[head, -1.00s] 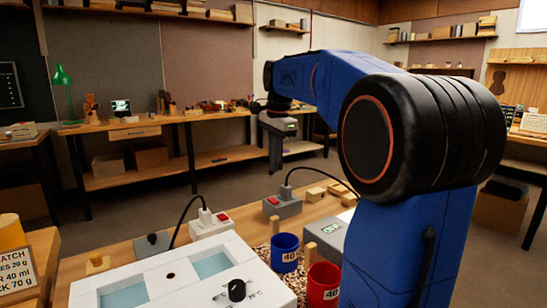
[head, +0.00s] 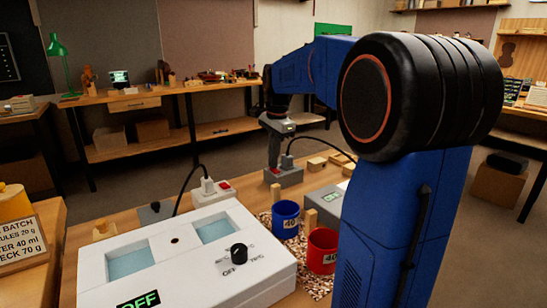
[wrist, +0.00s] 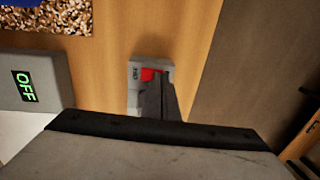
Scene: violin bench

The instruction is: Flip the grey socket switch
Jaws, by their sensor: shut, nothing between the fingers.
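The grey socket (head: 289,178) stands on the wooden bench with a black plug and cable in it. Its red switch (head: 275,171) shows at the left end. In the wrist view the grey socket (wrist: 136,97) lies just past my gripper, with its red switch (wrist: 148,74) partly hidden behind the fingers. My gripper (head: 274,165) is shut and empty, pointing down at the switch end. In the wrist view the shut fingertips (wrist: 160,76) overlap the right part of the switch. I cannot tell whether they touch it.
A white socket (head: 210,193) with a red switch and plugged cable stands to the left. A white bath (head: 200,262) with a dial and an OFF display is in front. A blue cup (head: 285,221) and a red cup (head: 322,251) stand nearby. A grey box (wrist: 45,75) reads OFF.

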